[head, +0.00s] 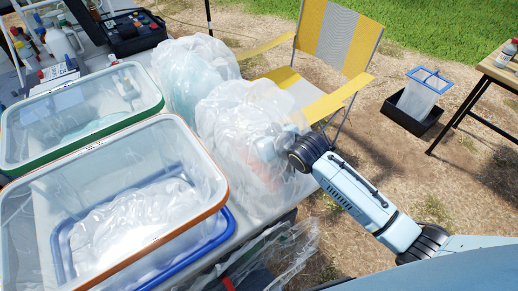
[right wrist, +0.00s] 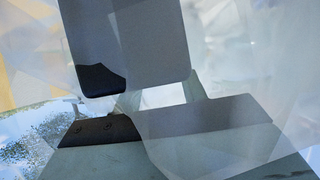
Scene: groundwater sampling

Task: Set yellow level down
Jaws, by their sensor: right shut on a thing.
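My right arm reaches in from the right in the head view, and its gripper (head: 268,150) is inside or behind a clear plastic bag (head: 232,112), seen only hazily through the film. In the right wrist view, the right gripper's grey fingers (right wrist: 162,97) show close up, with clear film across them. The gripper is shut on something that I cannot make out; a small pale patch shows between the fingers. A faint reddish patch shows through the bag below the gripper. I cannot see a yellow level in either view. My left gripper is not in view.
On the table stand an orange-rimmed clear bin (head: 215,200) and a green-rimmed clear bin (head: 160,100). A second clear bag (head: 190,65) and a black case (head: 128,33) are behind. A yellow folding chair (head: 358,50) stands beyond the table. A black tray (head: 425,125) lies on the ground.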

